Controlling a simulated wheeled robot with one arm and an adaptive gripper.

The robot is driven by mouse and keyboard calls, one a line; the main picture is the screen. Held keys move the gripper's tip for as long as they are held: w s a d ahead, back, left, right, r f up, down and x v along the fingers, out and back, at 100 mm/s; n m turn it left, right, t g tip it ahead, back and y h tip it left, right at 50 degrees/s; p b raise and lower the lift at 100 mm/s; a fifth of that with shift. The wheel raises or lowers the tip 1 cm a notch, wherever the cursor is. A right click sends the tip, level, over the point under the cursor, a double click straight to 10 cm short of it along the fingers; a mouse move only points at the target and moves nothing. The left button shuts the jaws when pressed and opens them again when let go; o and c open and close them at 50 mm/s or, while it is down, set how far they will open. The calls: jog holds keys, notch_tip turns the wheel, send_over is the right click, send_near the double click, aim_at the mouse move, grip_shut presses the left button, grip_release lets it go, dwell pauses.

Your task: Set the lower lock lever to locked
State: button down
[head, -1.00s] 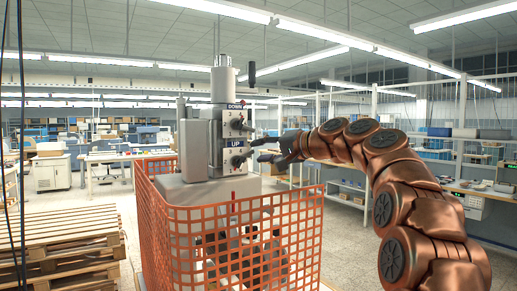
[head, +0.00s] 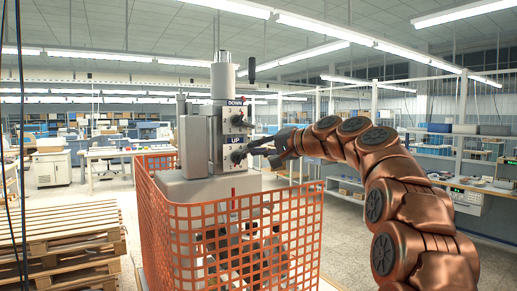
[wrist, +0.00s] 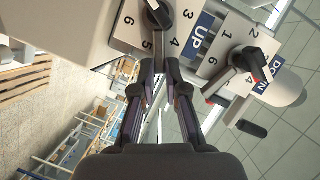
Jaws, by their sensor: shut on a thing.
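The stamping machine (head: 195,150) stands left of centre in the head view, with an upper dial (head: 237,121) under a DOWN label and a lower dial (head: 237,157) under an UP label. My gripper (head: 252,148) reaches in from the right at the lower dial. In the wrist view the lower lever (wrist: 158,22) has a dark round hub at the top, with an arm running down between my fingertips (wrist: 160,68). The fingers are closed on that arm; the exact contact is small and partly hidden. The upper lever (wrist: 248,62), with a red-marked end, is apart from the fingers.
An orange mesh fence (head: 235,240) surrounds the machine's front below my arm. Stacked wooden pallets (head: 65,245) stand at the left. Shelving (head: 440,150) and benches lie farther back. The floor right of the fence is open.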

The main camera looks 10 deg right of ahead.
jog(key=shift+f, duration=0.1)
jog(key=shift+w+d+f+m+t+y+b, duration=0.2)
jog(key=shift+f+m+y, duration=0.35)
jog(key=shift+m, duration=0.45)
jog(key=shift+s+d+f+m+t+y+b, duration=0.1)
jog(key=shift+f+m+t+y+b, duration=0.2)
jog(key=shift+f+m, duration=0.5)
jog(key=shift+r, duration=0.2)
jog(key=c, duration=1.2)
grip_release()
jog(key=v, duration=1.2)
